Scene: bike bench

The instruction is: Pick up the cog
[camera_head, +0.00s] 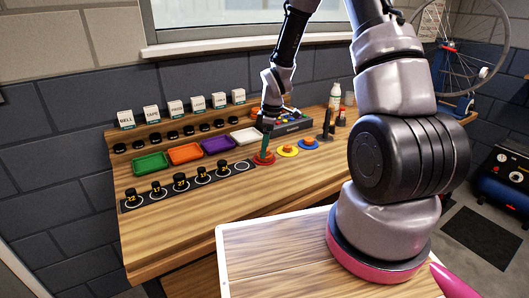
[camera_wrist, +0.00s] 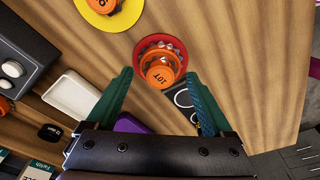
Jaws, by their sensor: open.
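An orange cog marked 10T (camera_wrist: 161,74) sits on a round red pad (camera_wrist: 145,41) in the wrist view. Silvery teeth show around it. My gripper (camera_wrist: 160,78) is open, one green finger to each side of the cog, with nothing between the fingers held. In the head view my gripper (camera_head: 267,143) points down over the red pad (camera_head: 264,158) and hides most of the cog. Another orange cog (camera_head: 287,149) sits on a yellow pad, and a further orange one (camera_head: 309,140) on a blue pad to its right.
Coloured trays (camera_head: 185,153) and a white tray (camera_head: 246,136) lie left of the gripper. A dark strip with several black, yellow-marked pieces (camera_head: 181,183) runs in front of them. A dark box (camera_head: 293,127) stands behind. The wooden bench front (camera_head: 190,225) is clear.

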